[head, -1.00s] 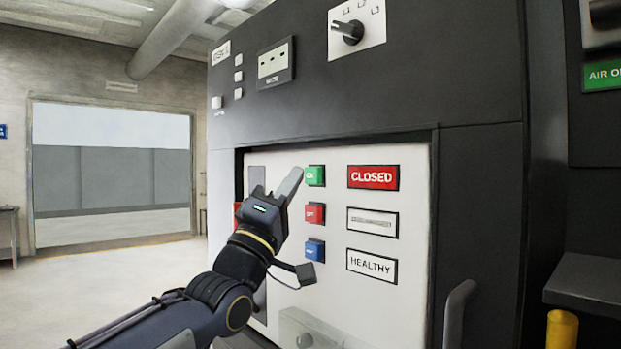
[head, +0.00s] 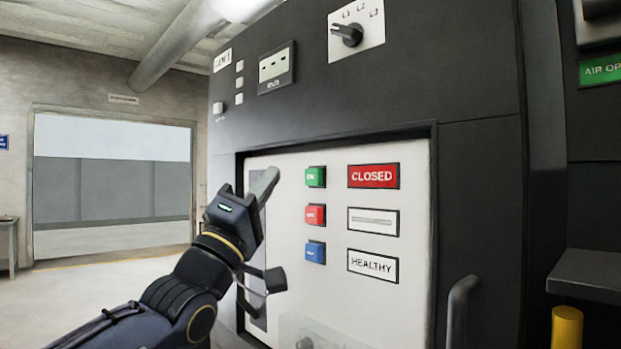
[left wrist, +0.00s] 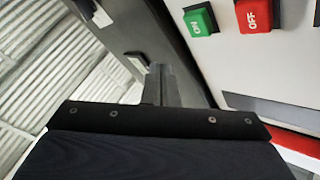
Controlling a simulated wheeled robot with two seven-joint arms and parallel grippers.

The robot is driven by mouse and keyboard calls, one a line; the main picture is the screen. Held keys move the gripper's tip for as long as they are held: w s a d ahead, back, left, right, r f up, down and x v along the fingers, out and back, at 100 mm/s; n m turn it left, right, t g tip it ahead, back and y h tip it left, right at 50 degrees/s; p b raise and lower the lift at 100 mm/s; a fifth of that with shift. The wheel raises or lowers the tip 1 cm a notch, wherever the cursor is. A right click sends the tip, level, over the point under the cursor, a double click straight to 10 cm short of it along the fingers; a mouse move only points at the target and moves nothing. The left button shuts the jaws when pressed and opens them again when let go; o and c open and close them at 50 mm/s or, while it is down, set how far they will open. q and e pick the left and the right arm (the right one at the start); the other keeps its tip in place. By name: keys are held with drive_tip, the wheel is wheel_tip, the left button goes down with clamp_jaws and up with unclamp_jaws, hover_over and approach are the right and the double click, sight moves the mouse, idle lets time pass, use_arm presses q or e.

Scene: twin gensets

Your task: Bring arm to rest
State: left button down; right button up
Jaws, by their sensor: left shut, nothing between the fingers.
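My left gripper (head: 264,186) is in front of the left part of the white recessed panel (head: 335,285). Its fingers are shut together and point up and to the right, with nothing held. In the left wrist view the closed fingers (left wrist: 162,84) show beyond the dark wrist housing. The green ON button (head: 315,176) is to the right of the fingertips, with a clear gap in the picture. The red OFF button (head: 315,215) and a blue button (head: 315,251) sit below it. My right gripper is not in view.
A red CLOSED indicator (head: 373,176) and a HEALTHY indicator (head: 373,264) are right of the buttons. A dark handle (head: 461,310) sticks out at lower right. A yellow post (head: 566,328) stands under a dark ledge (head: 590,275). Open floor lies left, towards a large doorway (head: 112,180).

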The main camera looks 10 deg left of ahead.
use_arm(q)
drive_tip(key=s+a+f+g+y, duration=0.2)
drive_tip(key=f+g+y, duration=0.1)
drive_tip(key=f, duration=0.6)
drive_tip(key=s+a+f+m+g+y, duration=0.1)
drive_tip(key=s+a+f+g+y, duration=0.15)
drive_tip(key=f, duration=0.75)
drive_tip(key=s+a+f+g+y, duration=0.1)
drive_tip(key=a+f+g+y, duration=0.25)
drive_tip(key=f, duration=0.55)
drive_tip(key=s+d+f+m+g, duration=0.1)
drive_tip(key=s+f+g, duration=0.3)
drive_tip(key=s+f, duration=0.6)
drive_tip(key=s+d+f+m+g+h, duration=0.1)
drive_tip(key=s+f+g, duration=0.4)
drive_tip(key=s+f, duration=0.5)
wheel_tip(320, 180, down, 4)
drive_tip(key=shift+s+d+f+m+g, duration=0.15)
drive_tip(key=shift+s+d+m+g, duration=0.3)
drive_tip(key=shift+m, duration=0.75)
drive_tip(key=shift+w+d, duration=0.1)
